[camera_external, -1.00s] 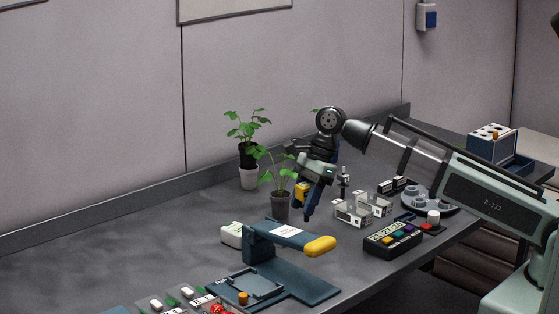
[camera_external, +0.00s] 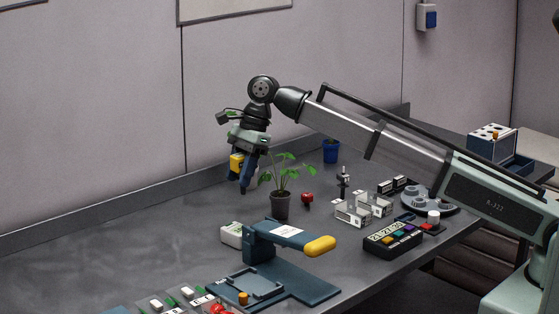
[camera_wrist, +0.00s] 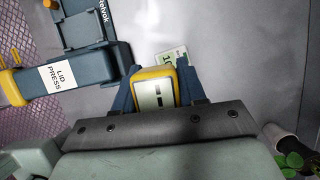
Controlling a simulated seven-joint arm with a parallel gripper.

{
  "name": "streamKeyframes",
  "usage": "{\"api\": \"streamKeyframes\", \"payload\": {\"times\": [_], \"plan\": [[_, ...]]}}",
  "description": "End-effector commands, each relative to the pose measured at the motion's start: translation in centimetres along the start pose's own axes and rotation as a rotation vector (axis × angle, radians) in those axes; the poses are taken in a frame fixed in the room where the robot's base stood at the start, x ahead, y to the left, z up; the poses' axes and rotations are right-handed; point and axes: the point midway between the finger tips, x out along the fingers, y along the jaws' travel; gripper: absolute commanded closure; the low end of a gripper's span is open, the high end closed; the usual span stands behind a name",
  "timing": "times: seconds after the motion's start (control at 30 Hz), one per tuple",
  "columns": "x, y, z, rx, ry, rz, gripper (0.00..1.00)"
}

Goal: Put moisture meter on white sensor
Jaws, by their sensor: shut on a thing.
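The yellow moisture meter (camera_external: 236,163), with a pale display face, is held in my gripper (camera_external: 243,181), high above the table's back left part. In the wrist view the meter (camera_wrist: 155,92) sits between the blue fingers of my gripper (camera_wrist: 158,78), which are shut on it. The likely white sensor (camera_external: 231,234) is a small white box on the table beside the blue lid press, below my gripper in the picture. In the wrist view the white sensor (camera_wrist: 170,56), with a green display, shows just beyond the meter, which partly hides it.
The blue lid press (camera_external: 290,236) with a yellow handle end stands right of the sensor. A potted plant (camera_external: 281,205) is close right of my gripper. A red item (camera_external: 307,198) and clear racks (camera_external: 352,212) lie further right. The table's left part is clear.

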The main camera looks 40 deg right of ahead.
Motion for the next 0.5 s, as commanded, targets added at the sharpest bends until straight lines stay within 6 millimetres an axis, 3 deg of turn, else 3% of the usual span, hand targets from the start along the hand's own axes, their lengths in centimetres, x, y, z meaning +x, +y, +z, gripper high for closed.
{"api": "streamKeyframes", "payload": {"times": [0.03,0.1,0.23,0.5], "plan": [[-0.2,-1.2,0.9,-0.006,-0.001,0.001,0.93],[-0.2,-1.7,1.2,-0.012,-0.002,0.001,0.93],[0.5,-1.5,0.8,-0.035,-0.004,0.002,0.93],[4.3,-1.5,-0.8,-0.036,-0.003,0.003,0.93]]}}
